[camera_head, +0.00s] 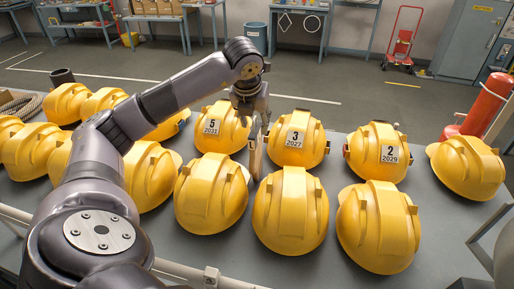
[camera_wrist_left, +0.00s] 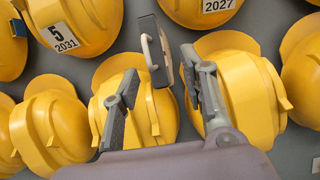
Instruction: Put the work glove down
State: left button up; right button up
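No work glove can be made out in either view. My left gripper (camera_head: 256,122) points down over the gap between the rows of yellow helmets. In the left wrist view its two fingers (camera_wrist_left: 160,70) stand wide apart, with space on both sides. Between and beyond the fingertips is a thin dark plate with a pale loop handle (camera_wrist_left: 152,50), like a hand float. It also shows as a narrow tan-edged shape (camera_head: 257,152) under the gripper in the head view. It looks upright on edge among the helmets; I cannot tell what supports it. My right gripper is not in view.
Several yellow helmets (camera_head: 291,212) crowd the grey table (camera_head: 440,238), some with numbered labels, such as the one marked 3 (camera_head: 299,138). A red cylinder (camera_head: 488,104) stands at the right. Bare table shows along the front and right.

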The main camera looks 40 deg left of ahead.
aim_at(257, 132)
pick_arm(q)
jog(key=x, duration=0.2)
jog(key=b+x, duration=0.1)
jog(key=shift+w+d+f, duration=0.2)
jog(key=shift+d, duration=0.05)
jog(key=shift+w+a+f, duration=0.1)
jog(key=shift+a+f, duration=0.05)
jog(key=shift+f, duration=0.4)
jog(key=b+x, duration=0.2)
jog(key=x, duration=0.2)
jog(key=shift+f+b, duration=0.3)
jog(key=shift+b, duration=0.05)
jog(key=shift+a+f, duration=0.1)
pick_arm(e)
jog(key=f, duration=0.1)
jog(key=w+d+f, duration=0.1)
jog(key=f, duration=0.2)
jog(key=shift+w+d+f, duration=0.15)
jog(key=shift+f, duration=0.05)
pick_arm(q)
jog(key=c, duration=0.9)
grip_shut()
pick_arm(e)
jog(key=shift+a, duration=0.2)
